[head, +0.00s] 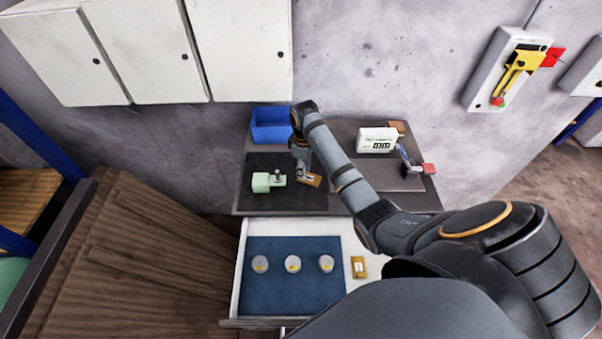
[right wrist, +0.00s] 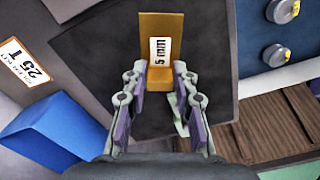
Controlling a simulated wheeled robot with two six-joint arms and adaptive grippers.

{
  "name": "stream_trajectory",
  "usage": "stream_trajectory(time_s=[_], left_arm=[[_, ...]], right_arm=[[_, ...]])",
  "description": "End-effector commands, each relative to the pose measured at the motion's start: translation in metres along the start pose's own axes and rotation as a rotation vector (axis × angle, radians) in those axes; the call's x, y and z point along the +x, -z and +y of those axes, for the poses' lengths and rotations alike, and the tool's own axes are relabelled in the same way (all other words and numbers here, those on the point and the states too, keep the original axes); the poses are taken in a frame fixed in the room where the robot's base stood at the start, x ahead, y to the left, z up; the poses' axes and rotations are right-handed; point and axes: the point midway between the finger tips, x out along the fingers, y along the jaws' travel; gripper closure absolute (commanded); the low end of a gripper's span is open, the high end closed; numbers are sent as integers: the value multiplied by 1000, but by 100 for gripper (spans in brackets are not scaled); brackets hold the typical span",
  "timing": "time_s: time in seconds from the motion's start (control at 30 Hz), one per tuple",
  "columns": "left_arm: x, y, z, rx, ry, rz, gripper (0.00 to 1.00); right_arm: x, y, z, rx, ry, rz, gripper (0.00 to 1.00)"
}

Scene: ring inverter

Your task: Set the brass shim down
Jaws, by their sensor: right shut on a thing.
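The brass shim (head: 314,181) is a flat gold-brown piece with a white label, at the right part of the dark mat (head: 250,164) on the bench. In the right wrist view the brass shim (right wrist: 154,27) shows its "5 mm" label and lies beyond and between the fingertips. My right gripper (head: 303,176) is shut on the shim, low over the mat; its fingers (right wrist: 160,78) stand on either side of the shim's near end. I cannot tell whether the shim touches the mat. My left gripper is not in view.
A pale green device (head: 263,182) stands left of the gripper, a blue bin (head: 270,127) behind. A display unit (head: 377,140) and red-handled fixture (head: 428,169) are at right. The open drawer (head: 236,285) holds three round pieces and another labelled brass piece (head: 358,267).

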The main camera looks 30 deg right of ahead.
Motion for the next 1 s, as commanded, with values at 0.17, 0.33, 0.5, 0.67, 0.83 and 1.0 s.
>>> stream_trajectory(time_s=[0.17,0.33,0.5,0.67,0.83,1.0], left_arm=[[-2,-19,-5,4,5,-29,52],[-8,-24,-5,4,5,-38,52],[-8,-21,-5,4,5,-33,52],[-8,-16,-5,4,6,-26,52],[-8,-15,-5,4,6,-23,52],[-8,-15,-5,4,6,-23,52]], right_arm=[[5,4,-1,1,-2,1,100],[28,8,-3,1,2,-2,100],[41,9,-2,0,-3,1,100],[41,8,-2,0,-2,1,100],[43,8,-2,0,-1,0,64],[43,8,-2,0,-1,1,50]])
